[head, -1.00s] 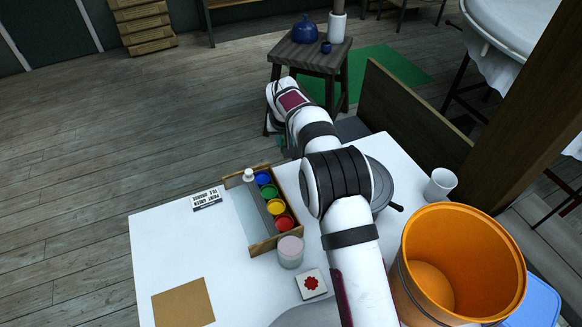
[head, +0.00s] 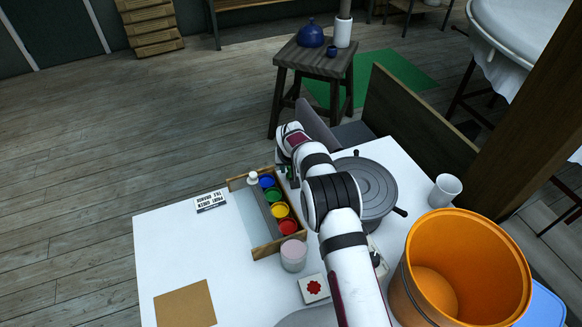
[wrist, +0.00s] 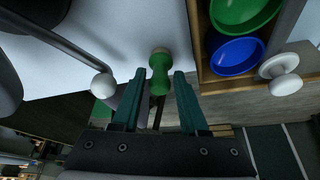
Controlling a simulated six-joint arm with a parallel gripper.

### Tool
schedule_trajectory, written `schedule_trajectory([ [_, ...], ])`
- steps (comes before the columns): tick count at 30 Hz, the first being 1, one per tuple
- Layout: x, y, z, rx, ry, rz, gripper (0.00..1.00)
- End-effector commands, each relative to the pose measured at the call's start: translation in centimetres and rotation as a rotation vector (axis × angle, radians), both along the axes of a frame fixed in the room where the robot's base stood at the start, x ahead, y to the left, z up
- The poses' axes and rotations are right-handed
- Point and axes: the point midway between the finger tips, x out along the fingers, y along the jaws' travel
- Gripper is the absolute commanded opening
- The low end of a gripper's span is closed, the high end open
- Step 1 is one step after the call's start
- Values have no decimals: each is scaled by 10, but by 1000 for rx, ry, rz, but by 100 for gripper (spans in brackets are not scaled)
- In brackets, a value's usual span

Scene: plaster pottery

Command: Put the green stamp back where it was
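The green stamp (wrist: 160,75) has a green handle with a tan end and shows between my fingers in the wrist view. My gripper (wrist: 159,80) has its two teal fingers apart, one on each side of the stamp, with a visible gap on both sides. In the head view my gripper (head: 291,172) is low at the table's far edge, just right of the paint box (head: 262,250). I cannot make out the stamp there.
The paint box holds blue, green, yellow and red pots, close beside my gripper. A grey round wheel (head: 378,187) with handles is on the right.

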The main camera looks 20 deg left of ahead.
Motion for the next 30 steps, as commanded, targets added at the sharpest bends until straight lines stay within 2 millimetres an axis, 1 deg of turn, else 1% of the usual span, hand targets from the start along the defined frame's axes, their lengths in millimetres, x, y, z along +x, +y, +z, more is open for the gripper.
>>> schedule_trajectory([
  [1,0,0,0,0,0,0,54],
  [2,0,0,0,0,0,0,57],
  [11,0,0,3,0,0,0,57],
  [14,-4,-2,16,0,-1,0,57],
  [17,-13,-5,39,1,-2,-1,57],
  [21,-27,-11,74,2,-3,-1,57],
  [24,-36,-15,94,0,-1,-2,57],
  [27,-41,-17,108,0,-1,-1,57],
  [30,-44,-18,113,-1,1,-1,57],
])
